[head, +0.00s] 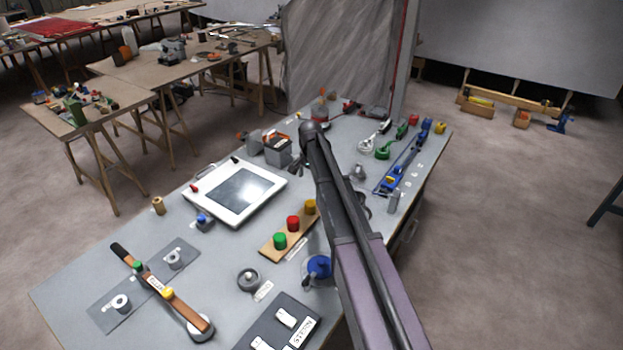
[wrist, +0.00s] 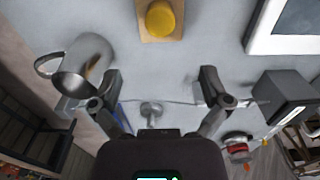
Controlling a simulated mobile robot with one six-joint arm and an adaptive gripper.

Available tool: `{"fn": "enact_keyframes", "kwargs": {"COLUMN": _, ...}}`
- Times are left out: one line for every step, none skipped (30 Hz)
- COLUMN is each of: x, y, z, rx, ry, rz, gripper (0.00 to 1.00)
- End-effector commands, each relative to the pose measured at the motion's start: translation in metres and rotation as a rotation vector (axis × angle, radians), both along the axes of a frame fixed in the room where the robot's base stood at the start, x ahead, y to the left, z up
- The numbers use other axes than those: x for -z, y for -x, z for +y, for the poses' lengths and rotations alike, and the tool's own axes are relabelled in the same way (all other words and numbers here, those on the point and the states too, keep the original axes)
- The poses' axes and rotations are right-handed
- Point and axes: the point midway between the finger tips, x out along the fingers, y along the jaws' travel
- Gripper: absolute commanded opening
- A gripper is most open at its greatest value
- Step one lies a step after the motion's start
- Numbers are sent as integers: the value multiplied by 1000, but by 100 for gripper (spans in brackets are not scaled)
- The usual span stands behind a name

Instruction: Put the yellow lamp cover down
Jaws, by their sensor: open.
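A yellow lamp cover (head: 310,206) stands on one end of a wooden strip (head: 271,250), in line with a red cover (head: 293,223) and a green cover (head: 280,241). In the wrist view, the yellow cover (wrist: 160,18) sits on the strip (wrist: 147,33) at the top, beyond my fingertips and apart from them. My gripper (wrist: 160,76) is open, with nothing between its fingers. In the head view my arm hides most of the gripper.
A metal mug (wrist: 88,68) stands left of my gripper, a dark box (wrist: 283,94) right, and a small metal knob (wrist: 152,113) lies between. A white-framed tablet (head: 235,191) lies on the grey bench. Another yellow piece (head: 440,127) sits at the far right corner.

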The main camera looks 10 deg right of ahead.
Motion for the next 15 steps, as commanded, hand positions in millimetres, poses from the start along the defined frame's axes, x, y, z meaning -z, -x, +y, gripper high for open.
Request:
{"fn": "enact_keyframes", "kwargs": {"x": 0, "y": 0, "z": 0, "rx": 0, "ry": 0, "rz": 0, "gripper": 97}}
{"fn": "enact_keyframes", "kwargs": {"x": 0, "y": 0, "z": 0, "rx": 0, "ry": 0, "rz": 0, "gripper": 97}}
{"fn": "enact_keyframes", "kwargs": {"x": 0, "y": 0, "z": 0, "rx": 0, "ry": 0, "rz": 0, "gripper": 97}}
{"fn": "enact_keyframes", "kwargs": {"x": 0, "y": 0, "z": 0, "rx": 0, "ry": 0, "rz": 0, "gripper": 97}}
{"fn": "enact_keyframes", "kwargs": {"x": 0, "y": 0, "z": 0, "rx": 0, "ry": 0, "rz": 0, "gripper": 97}}
{"fn": "enact_keyframes", "kwargs": {"x": 0, "y": 0, "z": 0, "rx": 0, "ry": 0, "rz": 0, "gripper": 97}}
{"fn": "enact_keyframes", "kwargs": {"x": 0, "y": 0, "z": 0, "rx": 0, "ry": 0, "rz": 0, "gripper": 97}}
{"fn": "enact_keyframes", "kwargs": {"x": 0, "y": 0, "z": 0, "rx": 0, "ry": 0, "rz": 0, "gripper": 97}}
{"fn": "enact_keyframes", "kwargs": {"x": 0, "y": 0, "z": 0, "rx": -1, "ry": 0, "rz": 0, "gripper": 97}}
{"fn": "enact_keyframes", "kwargs": {"x": 0, "y": 1, "z": 0, "rx": -2, "ry": 0, "rz": 0, "gripper": 97}}
{"fn": "enact_keyframes", "kwargs": {"x": 0, "y": 3, "z": 0, "rx": -4, "ry": 0, "rz": 0, "gripper": 97}}
{"fn": "enact_keyframes", "kwargs": {"x": 0, "y": 5, "z": 0, "rx": -10, "ry": 0, "rz": 0, "gripper": 97}}
{"fn": "enact_keyframes", "kwargs": {"x": 0, "y": 9, "z": 0, "rx": -16, "ry": 0, "rz": 0, "gripper": 97}}
{"fn": "enact_keyframes", "kwargs": {"x": 0, "y": 13, "z": 0, "rx": -24, "ry": 0, "rz": 0, "gripper": 97}}
{"fn": "enact_keyframes", "kwargs": {"x": 0, "y": 19, "z": 0, "rx": -37, "ry": 0, "rz": 0, "gripper": 97}}
